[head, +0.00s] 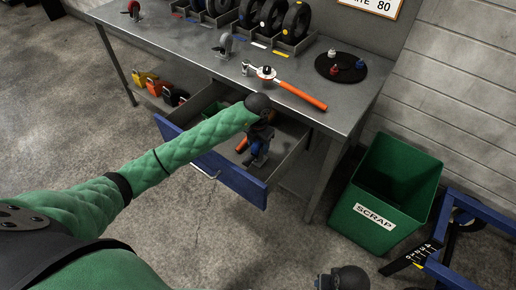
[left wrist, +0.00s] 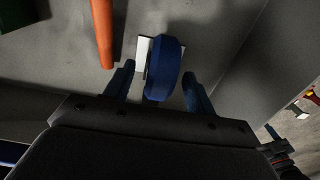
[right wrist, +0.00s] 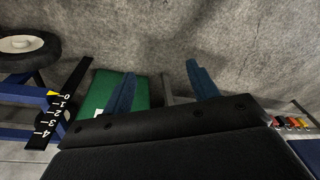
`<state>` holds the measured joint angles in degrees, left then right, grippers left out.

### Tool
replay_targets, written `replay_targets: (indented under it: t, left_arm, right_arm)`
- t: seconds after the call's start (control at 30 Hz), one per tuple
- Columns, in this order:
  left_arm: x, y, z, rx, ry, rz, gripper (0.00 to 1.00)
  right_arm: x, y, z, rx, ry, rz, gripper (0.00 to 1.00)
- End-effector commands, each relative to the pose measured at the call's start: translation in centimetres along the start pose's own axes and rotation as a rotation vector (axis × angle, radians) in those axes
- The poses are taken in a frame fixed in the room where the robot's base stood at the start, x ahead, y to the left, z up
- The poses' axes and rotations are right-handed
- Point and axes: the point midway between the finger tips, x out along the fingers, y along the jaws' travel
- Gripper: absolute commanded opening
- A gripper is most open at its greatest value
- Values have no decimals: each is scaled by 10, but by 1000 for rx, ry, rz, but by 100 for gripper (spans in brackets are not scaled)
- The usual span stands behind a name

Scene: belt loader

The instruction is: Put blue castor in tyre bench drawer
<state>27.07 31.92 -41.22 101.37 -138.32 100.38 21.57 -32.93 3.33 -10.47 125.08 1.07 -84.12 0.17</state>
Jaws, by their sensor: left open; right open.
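The tyre bench drawer (head: 230,176) is pulled open, its blue front facing me. My left gripper (head: 257,156) reaches down into it. In the left wrist view the blue castor (left wrist: 165,62), a blue wheel with a pale plate, is between the open fingers of the left gripper (left wrist: 158,76). The castor is over or on the grey drawer floor (left wrist: 60,55); I cannot tell if it touches. Narrow gaps show between wheel and fingers. In the head view the gripper mostly hides it. My right gripper (right wrist: 161,76) is open and empty, away from the bench.
An orange-handled tool (left wrist: 102,32) lies in the drawer beside the castor. On the bench top (head: 185,45) are a grey castor (head: 226,44), an orange-handled ratchet (head: 290,88), a black disc (head: 341,67) and tyres (head: 272,18). A green scrap bin (head: 385,195) stands right.

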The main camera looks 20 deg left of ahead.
Motion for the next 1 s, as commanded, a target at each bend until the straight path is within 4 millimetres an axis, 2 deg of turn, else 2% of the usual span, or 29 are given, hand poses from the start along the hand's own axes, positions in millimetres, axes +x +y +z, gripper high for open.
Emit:
replay_targets:
  t: [0.4, 0.5, 0.7, 1.0]
  left_arm:
    - [-62, 1, 1, -1, -3, 2, 55]
    - [-75, 1, 1, 0, -3, 2, 55]
    - [-92, 0, 1, -1, -1, 1, 55]
    - [-95, 0, 0, -1, 0, 1, 55]
  right_arm:
    - [-75, -5, 2, 0, 8, -8, 59]
    - [-89, -6, 5, 0, 9, -10, 59]
    - [-102, -8, 7, -1, 13, -14, 59]
    - [-105, -8, 7, -1, 13, -16, 59]
